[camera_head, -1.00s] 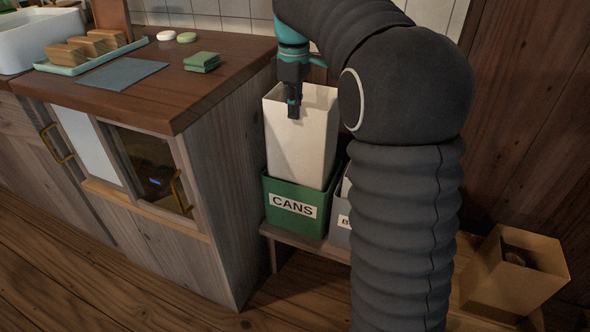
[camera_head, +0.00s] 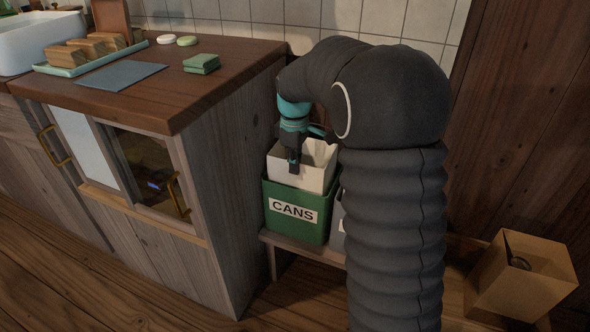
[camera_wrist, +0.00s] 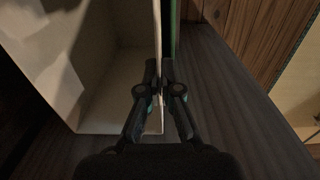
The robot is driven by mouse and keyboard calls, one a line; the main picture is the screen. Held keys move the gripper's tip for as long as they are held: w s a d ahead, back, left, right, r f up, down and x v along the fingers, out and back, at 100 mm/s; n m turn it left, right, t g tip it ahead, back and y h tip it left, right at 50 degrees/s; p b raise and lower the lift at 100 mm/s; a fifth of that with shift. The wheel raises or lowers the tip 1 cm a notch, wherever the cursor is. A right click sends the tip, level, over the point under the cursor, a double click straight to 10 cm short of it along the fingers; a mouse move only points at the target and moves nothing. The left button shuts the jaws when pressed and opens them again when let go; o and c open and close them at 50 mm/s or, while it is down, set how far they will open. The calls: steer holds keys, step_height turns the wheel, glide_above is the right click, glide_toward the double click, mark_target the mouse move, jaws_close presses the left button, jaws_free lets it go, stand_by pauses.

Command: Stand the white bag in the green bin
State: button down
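The white bag (camera_head: 313,177) stands upright inside the green bin (camera_head: 283,224), which is labelled CANS. Only its upper part shows above the rim; the rest is hidden by the bin's wall. My gripper (camera_head: 294,167) points down at the bag's near top edge. In the wrist view my gripper (camera_wrist: 161,92) has its fingers closed on the thin wall of the white bag (camera_wrist: 88,100). The open inside of the bag shows to the left, and a strip of the green bin (camera_wrist: 174,28) shows just beyond the pinched wall.
A grey bin (camera_head: 337,222) stands to the right of the green bin, mostly hidden by my arm. Both are on a low wooden shelf (camera_head: 305,246) beside the cabinet (camera_head: 222,190). An open brown box (camera_head: 515,290) stands at the lower right.

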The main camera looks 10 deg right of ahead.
steer(key=shift+f, duration=0.75)
steer(key=c, duration=1.8)
jaws_free()
steer(key=shift+f, duration=0.1)
steer(key=o, duration=0.5)
